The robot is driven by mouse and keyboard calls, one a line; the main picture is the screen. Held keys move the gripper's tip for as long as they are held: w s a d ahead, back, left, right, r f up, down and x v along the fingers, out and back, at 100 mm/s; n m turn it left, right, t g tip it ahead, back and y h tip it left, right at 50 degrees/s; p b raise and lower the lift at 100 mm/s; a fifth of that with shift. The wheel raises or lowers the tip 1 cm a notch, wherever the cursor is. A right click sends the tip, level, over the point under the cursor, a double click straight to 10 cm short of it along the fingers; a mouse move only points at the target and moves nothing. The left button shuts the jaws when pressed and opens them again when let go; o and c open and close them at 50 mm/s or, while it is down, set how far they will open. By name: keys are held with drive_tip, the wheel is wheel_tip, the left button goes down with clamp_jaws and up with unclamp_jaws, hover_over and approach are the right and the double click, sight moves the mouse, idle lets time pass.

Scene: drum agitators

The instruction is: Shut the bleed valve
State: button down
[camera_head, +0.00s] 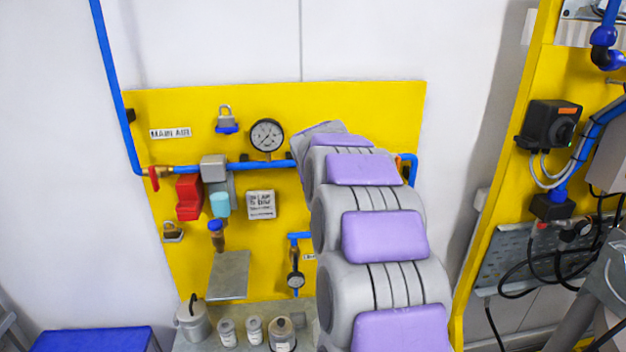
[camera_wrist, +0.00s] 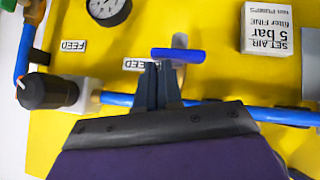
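In the wrist view, a blue lever handle (camera_wrist: 178,54) lies crosswise on a short pale stem at the yellow panel. A white label (camera_wrist: 136,65), partly hidden by a finger, is beside it. My gripper (camera_wrist: 159,66) has its two dark fingers close together, with nothing seen between them. The tips are just short of the handle and overlap its left end's edge in view; contact is unclear. In the head view, a blue T-shaped handle (camera_head: 300,236) is left of my arm. I cannot tell if it is the same one. My arm hides my gripper there.
A blue pipe (camera_wrist: 265,114) crosses the panel near my gripper. A black-capped fitting (camera_wrist: 48,91) is at left and a white "SET AIR 5 bar" sign (camera_wrist: 269,27) at right. Bottles and cans (camera_head: 254,331) stand below the yellow panel (camera_head: 380,100). A second panel (camera_head: 490,255) stands right.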

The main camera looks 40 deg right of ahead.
drive_tip(key=shift+s+f+m+t+y+p, duration=0.1)
drive_tip(key=shift+m+t+y+p, duration=0.2)
drive_tip(key=shift+m+t+y, duration=0.55)
drive_tip(key=shift+s+d+n+g+y, duration=0.1)
drive_tip(key=shift+d+n+g+y, duration=0.15)
drive_tip(key=shift+a, duration=0.1)
idle(0.4)
